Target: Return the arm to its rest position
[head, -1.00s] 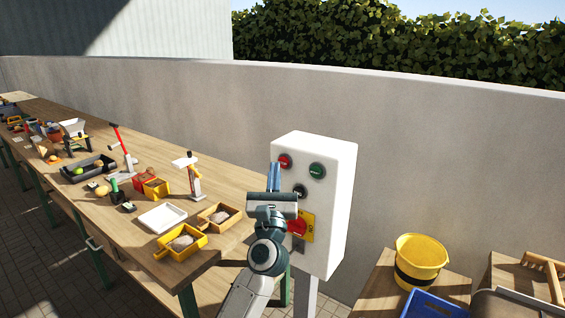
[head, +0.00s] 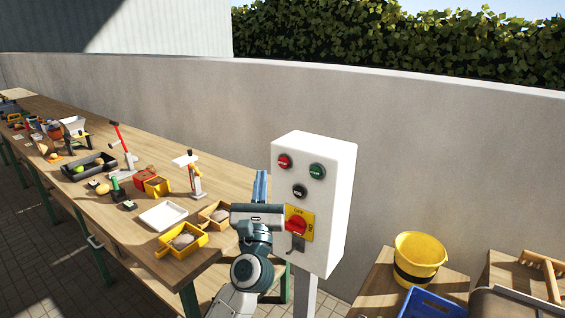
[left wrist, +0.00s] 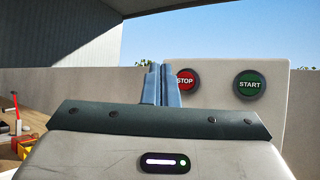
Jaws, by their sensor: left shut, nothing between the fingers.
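My left gripper (head: 260,186) is shut and empty, its blue-grey fingers pointing up and away from me. In the head view it is in front of the left edge of the white control box (head: 338,215). The box has a red button (head: 284,161), a green button (head: 317,171), a black key switch (head: 299,191) and a red rotary switch on a yellow plate (head: 297,223). In the left wrist view the closed fingers (left wrist: 161,86) partly cover the red STOP button (left wrist: 186,80). The green START button (left wrist: 250,85) is clear to the right. My right gripper is not in view.
A long wooden table (head: 135,232) on the left holds yellow scoops (head: 181,240), a white tray (head: 162,216) and several tools. A yellow bucket (head: 419,258) and a blue crate (head: 430,305) are at the lower right. A grey wall (head: 420,150) runs behind.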

